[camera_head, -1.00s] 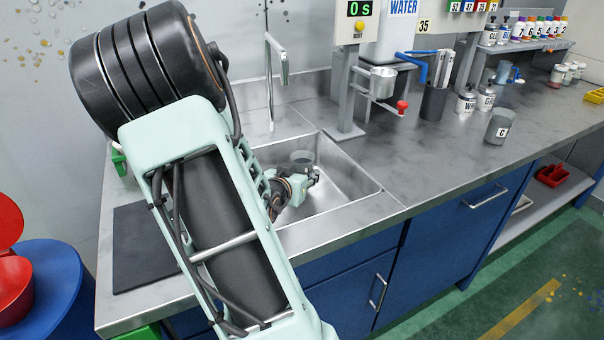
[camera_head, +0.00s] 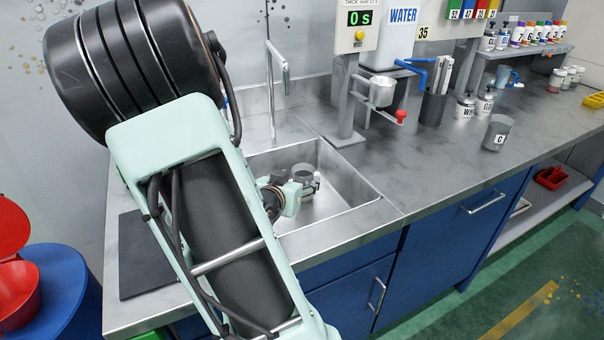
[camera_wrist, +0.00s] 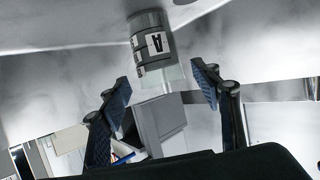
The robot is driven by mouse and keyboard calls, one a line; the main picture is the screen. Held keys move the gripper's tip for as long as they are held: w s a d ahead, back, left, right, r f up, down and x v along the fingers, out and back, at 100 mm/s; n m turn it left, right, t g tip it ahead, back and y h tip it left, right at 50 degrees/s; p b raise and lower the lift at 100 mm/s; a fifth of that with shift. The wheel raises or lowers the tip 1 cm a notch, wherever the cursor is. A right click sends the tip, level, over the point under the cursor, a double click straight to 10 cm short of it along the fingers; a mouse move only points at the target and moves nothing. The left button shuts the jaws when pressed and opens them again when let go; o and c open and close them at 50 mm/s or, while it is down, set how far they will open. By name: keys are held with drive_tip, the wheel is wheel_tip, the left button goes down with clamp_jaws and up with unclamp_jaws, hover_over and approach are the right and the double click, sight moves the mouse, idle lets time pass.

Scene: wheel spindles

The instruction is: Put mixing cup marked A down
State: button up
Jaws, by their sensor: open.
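The mixing cup marked A (camera_wrist: 150,42) is grey and see-through, with a white label, and shows at the top middle of the wrist view. In the head view a grey cup (camera_head: 303,171) shows inside the sink (camera_head: 345,198), its lower part hidden behind my gripper (camera_head: 312,184). In the wrist view my gripper (camera_wrist: 160,77) is open. Its two blue-padded fingers stand wide apart, and the cup lies beyond their tips, with a visible gap. Nothing is between the pads.
The tap (camera_head: 280,75) rises behind the sink. A grey stand (camera_head: 352,90) with a metal cup (camera_head: 381,92) is right of it. A cup marked C (camera_head: 497,133) stands on the counter (camera_head: 440,150); the counter around it is clear.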

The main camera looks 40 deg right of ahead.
drive_tip(key=shift+p+v, duration=0.3)
drive_tip(key=shift+v, duration=1.25)
